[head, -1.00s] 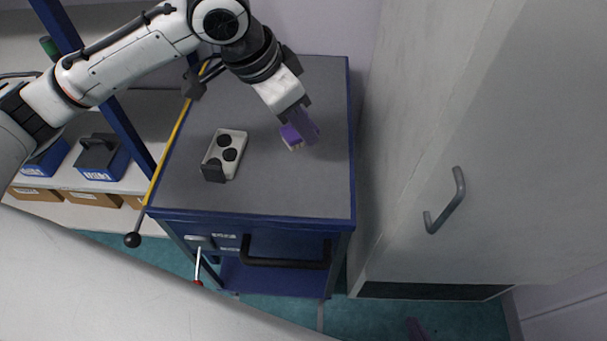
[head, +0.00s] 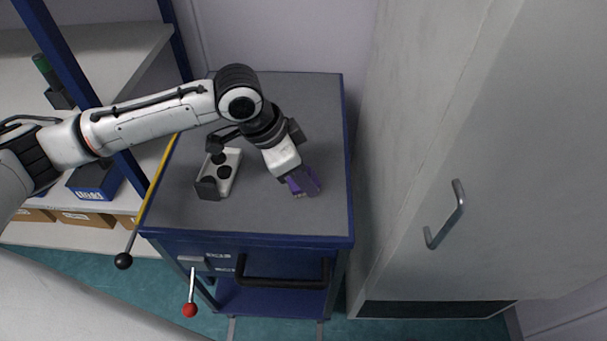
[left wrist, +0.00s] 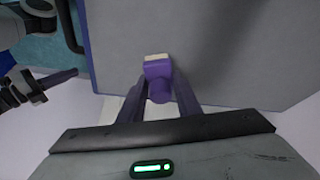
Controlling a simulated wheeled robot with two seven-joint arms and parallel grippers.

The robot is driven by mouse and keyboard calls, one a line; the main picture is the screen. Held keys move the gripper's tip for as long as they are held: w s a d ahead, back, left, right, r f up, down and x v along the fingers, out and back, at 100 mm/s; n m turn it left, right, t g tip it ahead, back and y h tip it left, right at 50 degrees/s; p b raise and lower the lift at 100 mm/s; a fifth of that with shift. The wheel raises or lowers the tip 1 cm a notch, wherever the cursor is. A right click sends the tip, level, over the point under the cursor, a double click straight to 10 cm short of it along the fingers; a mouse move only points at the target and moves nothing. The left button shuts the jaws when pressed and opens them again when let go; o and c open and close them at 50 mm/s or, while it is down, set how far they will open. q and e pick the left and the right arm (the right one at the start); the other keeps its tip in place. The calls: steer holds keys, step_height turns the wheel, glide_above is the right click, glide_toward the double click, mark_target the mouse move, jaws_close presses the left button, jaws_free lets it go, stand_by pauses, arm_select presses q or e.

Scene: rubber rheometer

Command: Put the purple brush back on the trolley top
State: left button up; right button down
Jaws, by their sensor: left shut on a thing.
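The purple brush (head: 293,187) is in the jaws of my left gripper (head: 306,181), over the front right part of the grey trolley top (head: 310,105). In the left wrist view the purple brush (left wrist: 158,72) sits between the two fingers, its pale bristle end pointing away from the gripper. My left gripper (left wrist: 160,100) is shut on its handle, part of which the fingers hide. Whether the bristles touch the top or hang just above it, I cannot tell. My right gripper is not in view.
A pale tray (head: 232,160) with round black pieces stands on the trolley top, left of the brush. A grey cabinet (head: 420,130) rises close on the right. Shelves with blue bins (head: 95,188) stand on the left. The front strip of the top is clear.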

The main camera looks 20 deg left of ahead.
arm_select(q)
steer(key=o, duration=0.9)
steer(key=shift+f, duration=0.1)
steer(key=shift+o, duration=0.2)
steer(key=v, duration=1.2)
steer(key=shift+p, duration=0.45)
